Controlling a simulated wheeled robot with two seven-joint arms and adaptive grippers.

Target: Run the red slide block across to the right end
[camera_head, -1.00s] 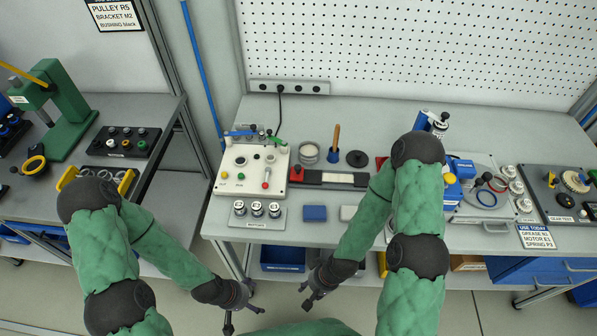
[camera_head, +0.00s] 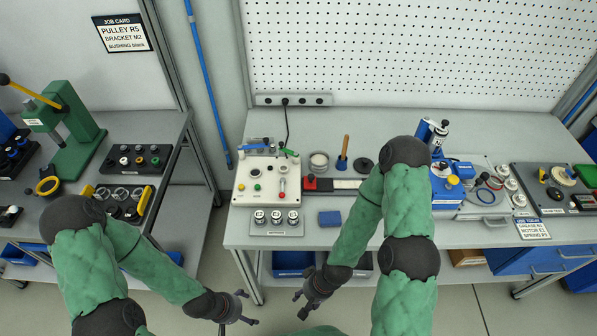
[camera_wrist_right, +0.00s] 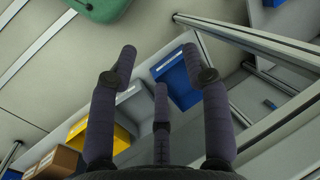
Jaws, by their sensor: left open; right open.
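The red slide block (camera_head: 310,183) sits at the left end of a dark rail with a white strip (camera_head: 346,184) on the middle bench. My right arm hides the rail's right end. My left gripper (camera_head: 244,308) is open and empty, low in front of the bench. My right gripper (camera_head: 304,303) is also open and empty, in front of the bench edge and below the bench top. Its spread fingers show in the right wrist view (camera_wrist_right: 162,75), with nothing between them. Neither gripper is close to the block.
A white control panel (camera_head: 248,178) stands left of the rail. A blue block (camera_head: 330,218) lies in front of it. A wooden-handled tool (camera_head: 344,155) and a dark disc (camera_head: 362,164) stand behind. Bins sit under the bench, including a blue one (camera_wrist_right: 180,80) and a yellow one (camera_wrist_right: 113,138).

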